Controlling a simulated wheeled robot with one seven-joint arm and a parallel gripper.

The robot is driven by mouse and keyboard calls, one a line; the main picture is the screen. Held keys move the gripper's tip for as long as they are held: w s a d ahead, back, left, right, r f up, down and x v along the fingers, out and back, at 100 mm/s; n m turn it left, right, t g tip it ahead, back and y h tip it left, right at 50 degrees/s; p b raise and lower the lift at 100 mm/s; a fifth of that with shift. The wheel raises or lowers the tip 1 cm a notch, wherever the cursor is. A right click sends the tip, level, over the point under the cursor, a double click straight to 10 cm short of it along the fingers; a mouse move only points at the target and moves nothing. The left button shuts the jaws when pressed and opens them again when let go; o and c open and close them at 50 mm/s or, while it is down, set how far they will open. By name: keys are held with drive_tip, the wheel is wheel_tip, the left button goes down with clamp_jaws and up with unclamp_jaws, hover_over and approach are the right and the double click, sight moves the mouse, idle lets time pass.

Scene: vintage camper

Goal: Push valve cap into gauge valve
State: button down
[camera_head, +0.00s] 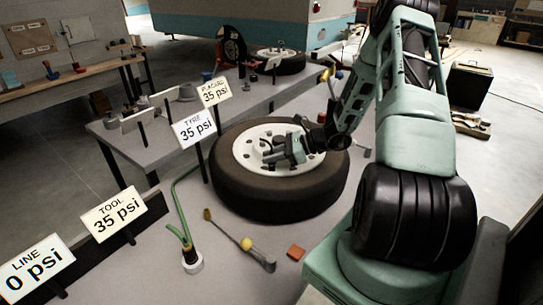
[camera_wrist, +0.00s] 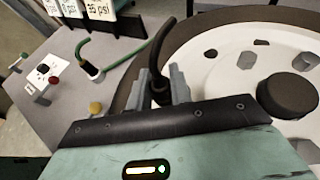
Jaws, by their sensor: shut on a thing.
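My gripper (camera_wrist: 161,88) is shut on a small black piece (camera_wrist: 158,65) with a curved upper end, which may be the valve cap. In the head view, my gripper (camera_head: 270,154) is over the white rim (camera_head: 245,152) of a wheel with a black tyre (camera_head: 240,190). Whether the held piece touches anything below is hidden by my gripper. I cannot make out the gauge valve for certain. A green hose (camera_head: 177,203) ends at a dark fitting with a white base (camera_head: 193,262) on the bench, apart from my gripper.
Signs stand along the left: line 0 psi (camera_head: 35,268), tool 35 psi (camera_head: 111,215), tyre 35 psi (camera_head: 194,128) and placard 35 psi (camera_head: 214,91).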

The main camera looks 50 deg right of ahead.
drive_tip(key=shift+f+b, duration=0.45)
drive_tip(key=shift+f, duration=0.15)
idle(0.7)
drive_tip(key=c, duration=1.2)
unclamp_jaws()
drive_tip(key=b+v, duration=0.3)
drive_tip(key=v, duration=1.4)
drive_tip(key=shift+s+d, duration=0.1)
drive_tip(key=shift+s, duration=0.1)
drive_tip(key=w+a+r+n+g, duration=0.2)
drive_tip(key=a+n+g, duration=0.4)
drive_tip(key=a, duration=0.7)
drive_tip(key=w+a+r+n+g, duration=0.15)
drive_tip(key=a+n+g, duration=0.25)
drive_tip(key=a+n, duration=0.65)
drive_tip(key=s+a+n+h, duration=0.2)
drive_tip(key=s+a+n, duration=0.3)
drive_tip(key=a, duration=0.3)
drive_tip(key=s+a+r+n+h, duration=0.1)
drive_tip(key=s+a+n+h, duration=0.2)
drive_tip(key=s+a+n, duration=0.2)
drive_tip(key=s+a+r+n+h, duration=0.1)
drive_tip(key=s+a+n+h, duration=0.2)
drive_tip(key=a+n, duration=0.6)
drive_tip(key=shift+s+a, duration=0.95)
drive_tip(key=shift+s, duration=0.3)
